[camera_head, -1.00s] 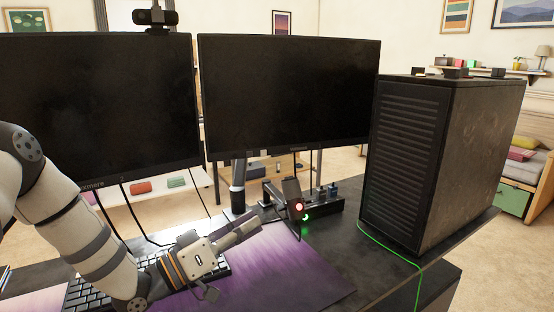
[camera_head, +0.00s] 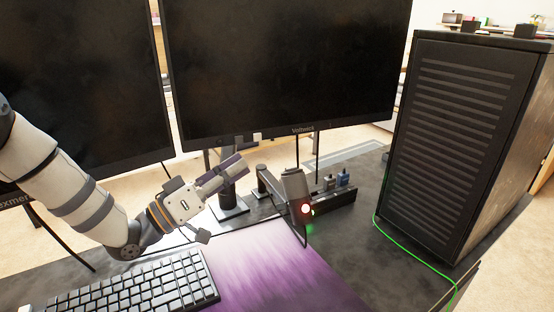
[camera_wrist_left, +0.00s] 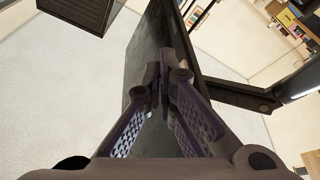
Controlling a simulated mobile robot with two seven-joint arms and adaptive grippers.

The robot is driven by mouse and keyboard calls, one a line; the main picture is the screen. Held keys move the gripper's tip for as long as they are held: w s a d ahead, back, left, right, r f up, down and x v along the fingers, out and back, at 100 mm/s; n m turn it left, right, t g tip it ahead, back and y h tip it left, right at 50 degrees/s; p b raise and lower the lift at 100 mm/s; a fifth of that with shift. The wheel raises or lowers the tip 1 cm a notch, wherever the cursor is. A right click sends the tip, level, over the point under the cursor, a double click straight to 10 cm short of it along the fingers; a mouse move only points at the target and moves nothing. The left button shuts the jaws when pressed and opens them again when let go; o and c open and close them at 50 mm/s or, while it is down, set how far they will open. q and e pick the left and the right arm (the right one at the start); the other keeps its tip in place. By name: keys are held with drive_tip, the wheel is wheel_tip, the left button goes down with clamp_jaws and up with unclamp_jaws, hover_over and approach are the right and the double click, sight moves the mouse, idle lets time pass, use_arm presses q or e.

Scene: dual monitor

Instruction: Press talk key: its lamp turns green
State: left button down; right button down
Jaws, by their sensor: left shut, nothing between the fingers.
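No separate talk key can be made out. My left gripper (camera_head: 242,165) is shut and empty, up and left of the lamp, apart from the device in the picture. Its closed fingers also show in the left wrist view (camera_wrist_left: 163,78), where the lamp is not seen. My right gripper is not in view.
Two dark monitors (camera_head: 285,70) stand behind the gripper. A black PC tower (camera_head: 450,140) with a green cable (camera_head: 405,255) is at the right. A keyboard (camera_head: 135,288) and purple mat (camera_head: 265,270) lie in front.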

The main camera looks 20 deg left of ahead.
use_arm(q)
drive_tip(key=w+d, duration=0.6)
drive_tip(key=shift+w+d+f+b, duration=0.3)
drive_tip(key=shift+w, duration=0.1)
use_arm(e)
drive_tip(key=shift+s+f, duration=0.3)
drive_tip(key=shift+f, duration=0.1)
